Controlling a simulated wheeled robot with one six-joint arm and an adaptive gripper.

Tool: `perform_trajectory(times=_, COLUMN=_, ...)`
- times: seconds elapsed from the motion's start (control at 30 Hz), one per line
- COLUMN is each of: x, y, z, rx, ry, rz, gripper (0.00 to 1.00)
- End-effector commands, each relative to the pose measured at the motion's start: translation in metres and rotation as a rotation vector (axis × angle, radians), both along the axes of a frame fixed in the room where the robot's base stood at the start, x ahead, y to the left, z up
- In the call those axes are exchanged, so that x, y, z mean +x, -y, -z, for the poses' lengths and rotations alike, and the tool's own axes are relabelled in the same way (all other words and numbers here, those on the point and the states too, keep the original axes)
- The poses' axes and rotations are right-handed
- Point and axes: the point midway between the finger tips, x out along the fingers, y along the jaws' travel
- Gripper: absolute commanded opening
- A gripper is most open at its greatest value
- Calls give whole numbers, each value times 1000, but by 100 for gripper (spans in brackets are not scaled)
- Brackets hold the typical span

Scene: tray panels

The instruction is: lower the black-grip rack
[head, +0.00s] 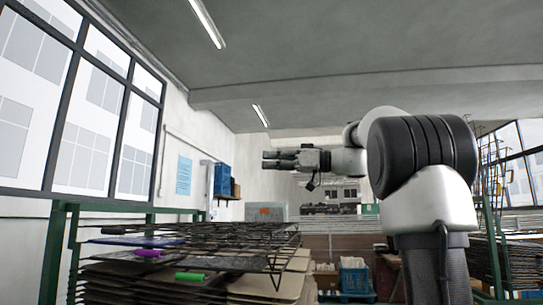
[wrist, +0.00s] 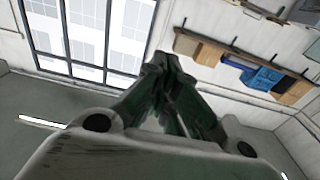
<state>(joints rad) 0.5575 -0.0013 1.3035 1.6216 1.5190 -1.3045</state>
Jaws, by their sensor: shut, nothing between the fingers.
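A stack of dark wire racks stands low at the left in the head view. The uppermost rack (head: 235,232) seems raised and carries a dark grip (head: 115,229) at its left end; it looks black, but it is small. A purple grip (head: 147,253) and a green grip (head: 190,277) sit on racks below it. My gripper (head: 266,160) is above the stack, well clear of it, pointing left. In the wrist view my gripper (wrist: 168,62) has its fingers together at the tips, with nothing between them. No rack shows in the wrist view.
A green frame (head: 55,250) stands around the stack. Brown boards (head: 265,287) lie among the lower racks. More wire racks (head: 515,260) stand at the far right. A blue crate (head: 355,280) is on the floor behind. The air around my gripper is free.

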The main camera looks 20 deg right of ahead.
Motion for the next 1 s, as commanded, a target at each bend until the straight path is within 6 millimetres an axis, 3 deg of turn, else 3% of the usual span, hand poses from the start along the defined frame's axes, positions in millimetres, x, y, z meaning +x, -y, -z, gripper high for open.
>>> perform_trajectory(times=0.27, x=0, y=0, z=0, rx=0, ry=0, rz=0, gripper=0)
perform_trajectory(times=0.4, x=0, y=2, z=12, rx=0, ry=-2, rz=1, gripper=0)
perform_trajectory(times=1.0, x=-12, y=20, z=176, rx=3, ry=-4, rz=1, gripper=0)
